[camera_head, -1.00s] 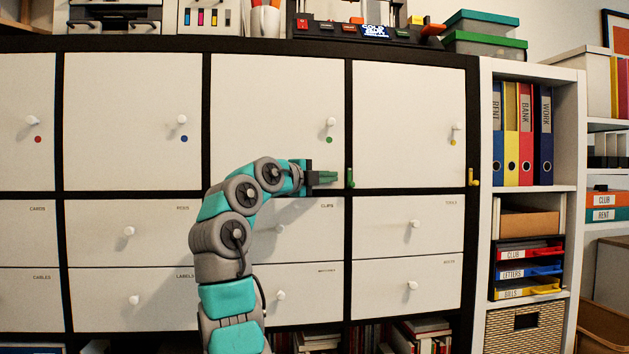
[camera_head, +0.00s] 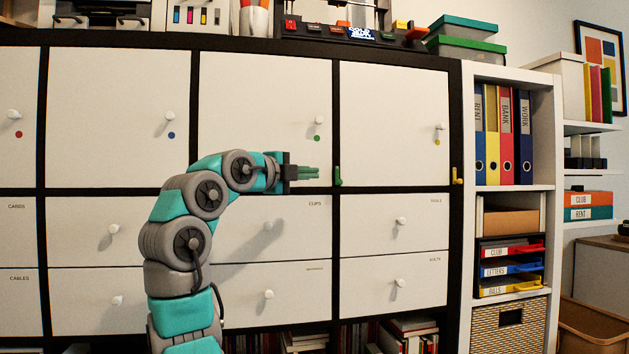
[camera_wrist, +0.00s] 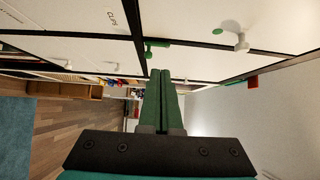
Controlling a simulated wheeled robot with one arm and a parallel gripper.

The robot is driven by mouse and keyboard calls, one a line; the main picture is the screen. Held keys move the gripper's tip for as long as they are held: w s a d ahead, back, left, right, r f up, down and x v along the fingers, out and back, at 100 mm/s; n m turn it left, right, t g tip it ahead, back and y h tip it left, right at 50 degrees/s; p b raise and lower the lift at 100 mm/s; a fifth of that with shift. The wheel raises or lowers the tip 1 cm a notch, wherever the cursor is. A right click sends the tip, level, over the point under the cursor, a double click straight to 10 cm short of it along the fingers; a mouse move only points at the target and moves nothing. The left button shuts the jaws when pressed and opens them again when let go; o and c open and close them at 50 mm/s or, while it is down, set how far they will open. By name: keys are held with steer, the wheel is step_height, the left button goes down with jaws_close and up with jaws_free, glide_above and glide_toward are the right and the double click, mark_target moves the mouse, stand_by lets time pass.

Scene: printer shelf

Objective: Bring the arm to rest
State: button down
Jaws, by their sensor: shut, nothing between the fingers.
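My gripper (camera_head: 307,173) is at the end of my teal and grey arm, level with the bottom edge of the upper cabinet doors, pointing right. Its green fingers are shut together with nothing between them. In the wrist view the closed fingers (camera_wrist: 161,97) point ahead along the cabinet front. A green latch (camera_head: 338,176) stands just right of the fingertips in the head view, with a gap between. The green latch also shows in the wrist view (camera_wrist: 155,44). My arm is bent, rising from the bottom of the head view.
The white cabinet doors (camera_head: 262,100) and the drawers with round knobs, such as the clips drawer (camera_head: 300,222), are closed. A yellow latch (camera_head: 457,176) sits farther right. A white shelf (camera_head: 513,187) with binders and trays stands right of the cabinet.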

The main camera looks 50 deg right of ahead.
steer(key=a, duration=0.5)
steer(key=shift+s, duration=0.3)
